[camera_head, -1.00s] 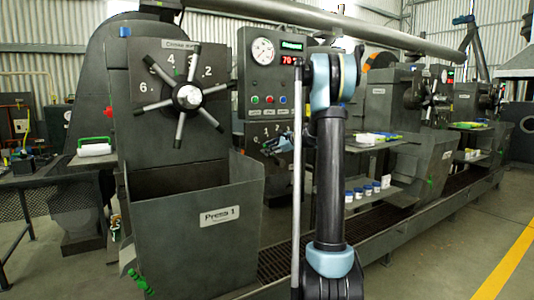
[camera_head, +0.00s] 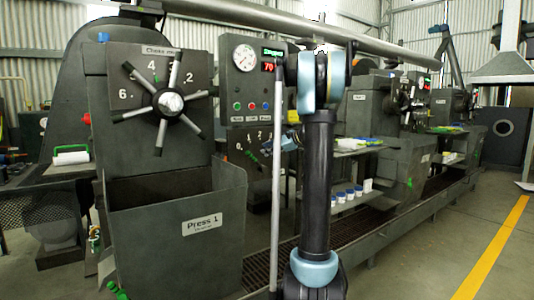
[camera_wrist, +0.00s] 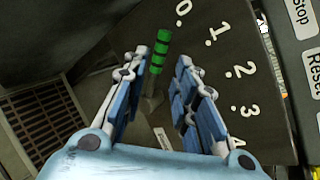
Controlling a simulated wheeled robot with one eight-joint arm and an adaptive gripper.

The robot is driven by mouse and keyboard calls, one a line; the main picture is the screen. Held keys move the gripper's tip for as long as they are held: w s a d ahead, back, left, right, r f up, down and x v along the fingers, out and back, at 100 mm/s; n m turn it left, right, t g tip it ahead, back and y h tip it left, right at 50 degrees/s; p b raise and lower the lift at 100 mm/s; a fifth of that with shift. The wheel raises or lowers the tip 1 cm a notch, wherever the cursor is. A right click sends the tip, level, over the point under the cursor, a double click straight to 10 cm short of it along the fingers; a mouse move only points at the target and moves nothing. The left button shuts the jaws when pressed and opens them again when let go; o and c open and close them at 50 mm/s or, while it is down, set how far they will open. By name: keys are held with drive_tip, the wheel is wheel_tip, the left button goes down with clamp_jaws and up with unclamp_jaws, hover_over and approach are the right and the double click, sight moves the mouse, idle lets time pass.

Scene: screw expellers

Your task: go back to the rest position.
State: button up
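My gripper (camera_wrist: 160,110) fills the lower part of the wrist view, its two blue-padded fingers apart with nothing held between them. Beyond the fingertips stands a lever with a green banded grip (camera_wrist: 158,52), beside a dial plate marked 0 to 4 (camera_wrist: 225,70). I cannot tell how far the lever is from the fingers. In the head view my arm (camera_head: 318,180) rises upright in front of the press row, and the gripper (camera_head: 279,147) is small and partly hidden behind it near the lower dial of the control panel.
Press 1 (camera_head: 180,240) stands close at left with its spoked handwheel (camera_head: 168,102). The control panel (camera_head: 250,85) has a gauge and coloured buttons. A shelf with several white jars (camera_head: 350,196) is right of my arm. Open floor (camera_head: 430,255) lies at right, with a yellow line (camera_head: 490,255).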

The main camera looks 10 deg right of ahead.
drive_tip(key=s+a+f+n+g+h, duration=0.1)
drive_tip(key=s+a+f+n+h, duration=0.15)
drive_tip(key=s, duration=0.55)
drive_tip(key=s+a+f+n+h, duration=0.1)
drive_tip(key=s+f+n+h, duration=0.2)
drive_tip(key=s, duration=0.5)
drive_tip(key=s+a+f+n+g+h, duration=0.1)
drive_tip(key=s+f+n, duration=0.2)
drive_tip(key=s+n, duration=0.3)
drive_tip(key=s+d+f+n+g+h, duration=0.1)
drive_tip(key=s+f+n, duration=0.1)
drive_tip(key=s+f, duration=0.4)
drive_tip(key=s+d+f+n+g+h, duration=0.1)
drive_tip(key=s+f, duration=0.5)
drive_tip(key=s, duration=0.8)
drive_tip(key=s+d+f+n+g+h, duration=0.2)
drive_tip(key=s+f, duration=0.4)
drive_tip(key=s, duration=0.4)
drive_tip(key=shift+f+n, duration=0.3)
drive_tip(key=shift+n, duration=0.45)
drive_tip(key=shift+w+f, duration=0.2)
drive_tip(key=shift+w, duration=0.3)
